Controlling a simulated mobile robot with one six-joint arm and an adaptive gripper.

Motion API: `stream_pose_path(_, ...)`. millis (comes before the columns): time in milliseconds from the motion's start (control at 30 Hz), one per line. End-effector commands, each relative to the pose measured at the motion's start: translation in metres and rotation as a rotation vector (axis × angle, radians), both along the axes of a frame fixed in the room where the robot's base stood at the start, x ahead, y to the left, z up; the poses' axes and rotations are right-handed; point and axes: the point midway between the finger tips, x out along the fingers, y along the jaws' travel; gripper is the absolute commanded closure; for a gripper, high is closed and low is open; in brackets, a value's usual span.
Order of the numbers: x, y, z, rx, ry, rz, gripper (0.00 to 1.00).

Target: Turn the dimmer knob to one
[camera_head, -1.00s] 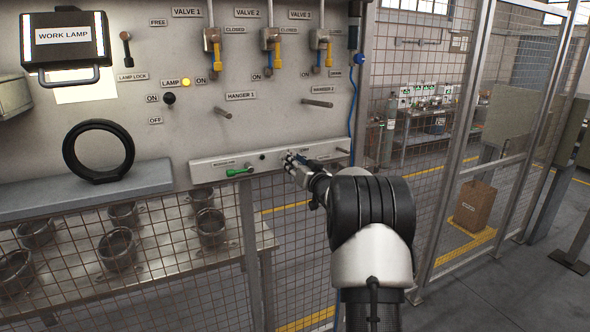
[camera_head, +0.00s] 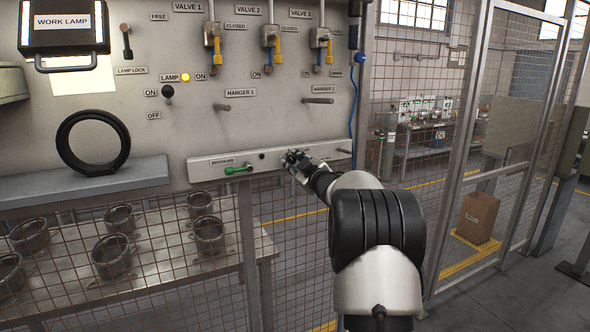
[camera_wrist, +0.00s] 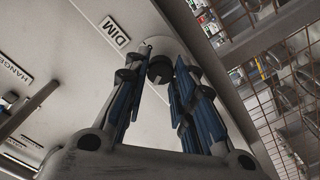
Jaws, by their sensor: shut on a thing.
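The dimmer knob (camera_wrist: 160,69) is a dark round knob on the pale panel strip, seen in the wrist view beside a DIM label (camera_wrist: 115,32). My gripper (camera_wrist: 163,66) has its blue-padded fingers on both sides of the knob and is shut on it. In the head view my gripper (camera_head: 292,158) is at the long grey strip (camera_head: 217,162) under the hangers, and it hides the knob. The knob's pointer and scale marks cannot be read.
A green handle (camera_head: 238,170) sits on the strip left of my gripper. Hanger pegs (camera_head: 318,101) stick out above. A black ring (camera_head: 92,147) stands on a grey shelf (camera_head: 120,180) at left. Wire mesh lies below and to the right.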

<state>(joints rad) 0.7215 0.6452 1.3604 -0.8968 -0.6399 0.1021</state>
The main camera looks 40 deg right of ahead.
Motion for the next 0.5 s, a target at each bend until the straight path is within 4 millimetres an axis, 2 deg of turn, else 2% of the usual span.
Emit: stream_pose_path(500, 0.0001, 0.0005, -0.0034, -0.478, 0.115, 0.0, 1.0)
